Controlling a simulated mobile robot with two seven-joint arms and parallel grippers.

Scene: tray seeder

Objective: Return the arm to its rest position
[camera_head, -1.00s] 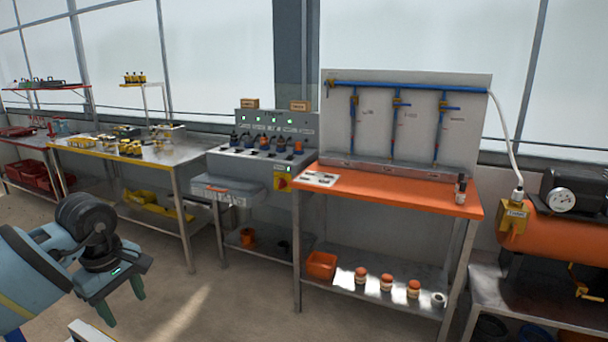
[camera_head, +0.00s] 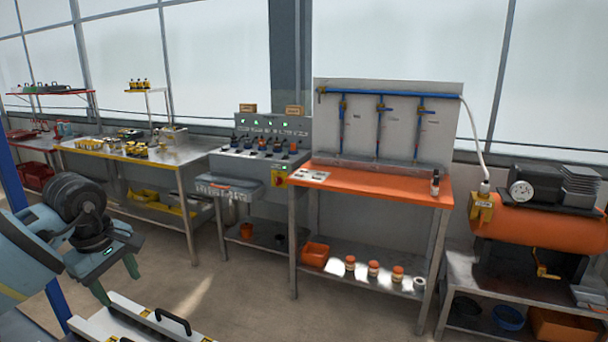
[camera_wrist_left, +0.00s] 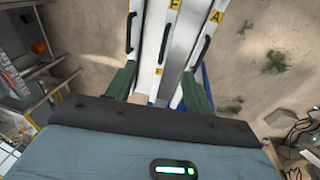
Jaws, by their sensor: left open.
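My left gripper (camera_head: 115,279) is at the lower left of the head view, with its two green fingers pointing down and apart. Nothing shows between them in that view. In the left wrist view the gripper (camera_wrist_left: 158,88) is open, and its fingers lie over pale panels with black handles, seen beyond them. I cannot tell any contact from this angle. My right gripper is not in view.
A white panel with a black handle (camera_head: 173,320) is just below my left gripper. A steel workbench (camera_head: 190,152), a grey control console (camera_head: 262,165), an orange-topped bench (camera_head: 385,187) and an orange compressor tank (camera_head: 530,231) stand beyond. Open floor lies between.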

